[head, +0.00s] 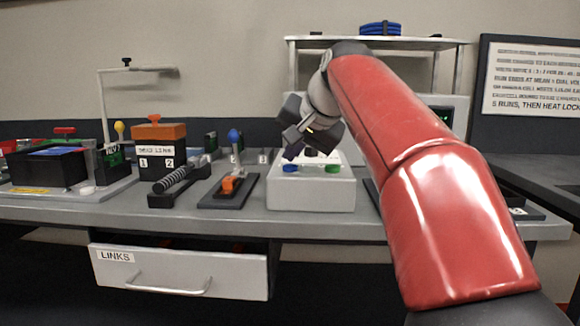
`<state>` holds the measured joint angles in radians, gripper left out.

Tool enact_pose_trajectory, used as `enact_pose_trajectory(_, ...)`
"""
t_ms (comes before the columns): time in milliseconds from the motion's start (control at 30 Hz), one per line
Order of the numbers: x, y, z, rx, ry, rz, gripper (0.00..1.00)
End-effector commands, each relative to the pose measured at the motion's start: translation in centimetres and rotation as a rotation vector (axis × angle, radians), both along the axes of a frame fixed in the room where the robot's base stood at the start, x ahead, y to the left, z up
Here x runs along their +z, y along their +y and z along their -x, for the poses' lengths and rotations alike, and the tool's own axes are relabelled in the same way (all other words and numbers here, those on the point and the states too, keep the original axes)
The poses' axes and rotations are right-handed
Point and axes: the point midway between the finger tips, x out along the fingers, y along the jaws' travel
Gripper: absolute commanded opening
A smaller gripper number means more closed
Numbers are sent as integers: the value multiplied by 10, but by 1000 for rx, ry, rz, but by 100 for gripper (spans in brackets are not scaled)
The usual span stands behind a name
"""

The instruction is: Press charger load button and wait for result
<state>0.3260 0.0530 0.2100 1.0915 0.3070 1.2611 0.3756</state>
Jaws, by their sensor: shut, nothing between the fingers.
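A white box (311,196) with a sloped top stands near the front of the grey bench. A blue button (290,168) sits on its left and a green button (332,169) on its right. Its labels cannot be read, so I cannot tell which button is the load button. My gripper (290,152) is shut and empty, tilted down over the back left of the box, just above the blue button in the picture. I cannot tell if it touches anything. It hides part of the box's upper face.
Left of the box are a black stand with an orange part (229,185), an orange-topped block (159,135) and a black coil fixture (178,184). A drawer marked LINKS (180,270) is below. A shelf (420,41) stands behind. My red arm covers the bench's right side.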

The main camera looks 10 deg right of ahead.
Motion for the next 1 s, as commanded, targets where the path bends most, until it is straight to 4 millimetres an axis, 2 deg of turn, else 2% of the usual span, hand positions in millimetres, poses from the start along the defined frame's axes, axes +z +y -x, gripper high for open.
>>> enact_pose_trajectory(1000,-11,0,0,1,1,0,0)
